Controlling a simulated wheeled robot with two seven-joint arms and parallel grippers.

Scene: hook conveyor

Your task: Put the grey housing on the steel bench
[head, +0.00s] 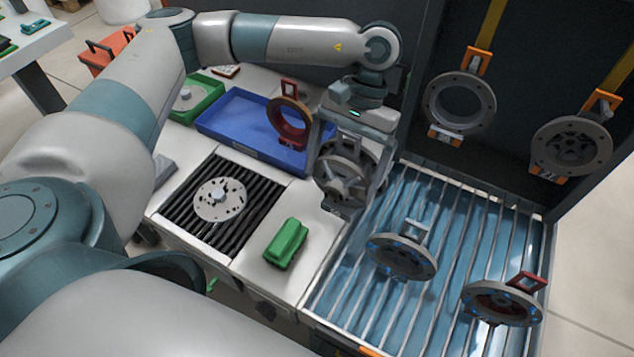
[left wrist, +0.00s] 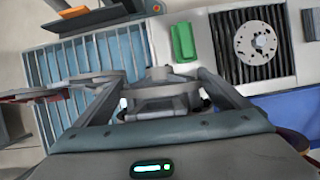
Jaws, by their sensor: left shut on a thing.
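My left gripper (head: 347,196) is shut on a grey housing (head: 343,172), a round wheel-like part with spokes, held upright between the two fingers. In the left wrist view the housing (left wrist: 160,92) sits between the fingertips, partly hidden by the gripper body. In the head view it appears over the boundary between the pale steel bench (head: 254,282) and the blue slatted rack (head: 455,232); its exact height is unclear. My right gripper is not in view.
On the bench are a green block (head: 287,243), a black ribbed mat (head: 187,205) with a flanged disc (head: 220,199), and a blue tray (head: 215,119) with a red-handled ring (head: 290,118). Two round parts lie on the rack; two housings (head: 460,102) (head: 572,148) hang behind it.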

